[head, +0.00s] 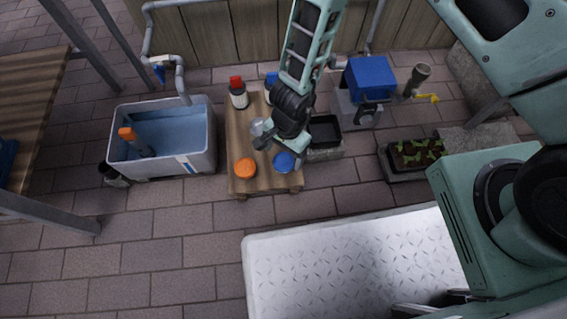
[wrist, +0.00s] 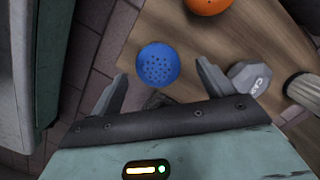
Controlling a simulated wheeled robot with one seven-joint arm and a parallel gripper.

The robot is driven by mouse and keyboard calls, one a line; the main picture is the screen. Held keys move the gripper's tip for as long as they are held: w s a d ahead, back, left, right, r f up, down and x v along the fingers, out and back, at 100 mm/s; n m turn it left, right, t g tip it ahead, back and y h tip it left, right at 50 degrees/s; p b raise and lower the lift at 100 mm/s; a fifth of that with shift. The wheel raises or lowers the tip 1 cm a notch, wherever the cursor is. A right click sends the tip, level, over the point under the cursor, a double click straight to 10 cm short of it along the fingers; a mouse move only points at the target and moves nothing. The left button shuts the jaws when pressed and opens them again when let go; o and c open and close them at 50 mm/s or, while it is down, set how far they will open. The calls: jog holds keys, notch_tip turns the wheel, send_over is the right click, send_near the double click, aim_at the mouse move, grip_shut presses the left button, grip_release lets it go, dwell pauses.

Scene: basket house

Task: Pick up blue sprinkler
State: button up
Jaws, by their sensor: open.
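The blue sprinkler (head: 284,161) is a round blue piece near the front right corner of a low wooden table (head: 240,130). In the wrist view it shows as a blue disc with small dark holes (wrist: 158,65). My gripper (head: 279,147) is over the table, just behind the sprinkler in the head view. In the wrist view its two fingers (wrist: 160,88) are spread apart, with the sprinkler ahead of and between them, apart from both. Nothing is held.
An orange round piece (head: 245,168) lies left of the sprinkler. A grey cap (wrist: 249,78) is close by the right finger. A red-topped bottle (head: 238,93) stands at the back of the table. A water tub (head: 213,140) is at left, a black tray (head: 323,130) at right.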

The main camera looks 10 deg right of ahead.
aim_at(284, 159)
jog(key=f+b, duration=0.3)
jog(key=shift+s+f, duration=0.2)
jog(key=shift+f, duration=0.1)
jog(key=shift+s+f+b, duration=0.1)
jog(key=shift+f+b, duration=0.45)
jog(key=shift+b, duration=0.05)
jog(key=shift+r, duration=0.1)
jog(key=shift+c, duration=0.2)
jog(key=c, duration=1)
